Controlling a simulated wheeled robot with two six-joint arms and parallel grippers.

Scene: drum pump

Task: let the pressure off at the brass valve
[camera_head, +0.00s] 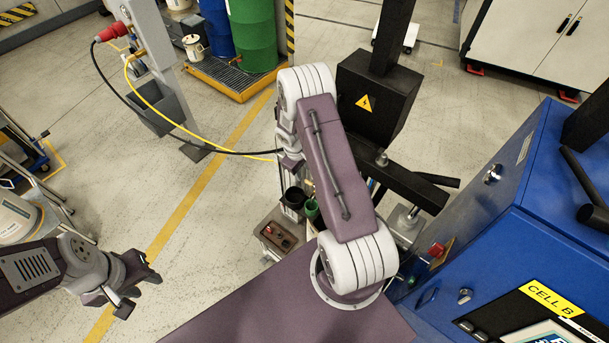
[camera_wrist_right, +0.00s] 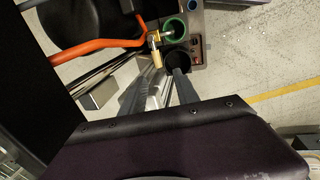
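A small brass fitting (camera_wrist_right: 156,47), which looks like the brass valve, shows in the right wrist view beside a green cup (camera_wrist_right: 174,29). Its finer detail is too small to tell. My right gripper (camera_wrist_right: 160,80) appears open, its two grey fingers apart and pointing toward the fitting and cups. I see nothing clearly held in it. My left gripper (camera_head: 133,284) is at the lower left of the head view, open and empty, far from the valve.
An orange bar (camera_wrist_right: 92,46) crosses the wrist view left of the fitting. A black cup (camera_wrist_right: 178,62) stands near the green cup. A blue cabinet (camera_head: 490,230) is at the right; a black box (camera_head: 375,95) is behind my right arm. Open floor (camera_head: 110,190) lies left.

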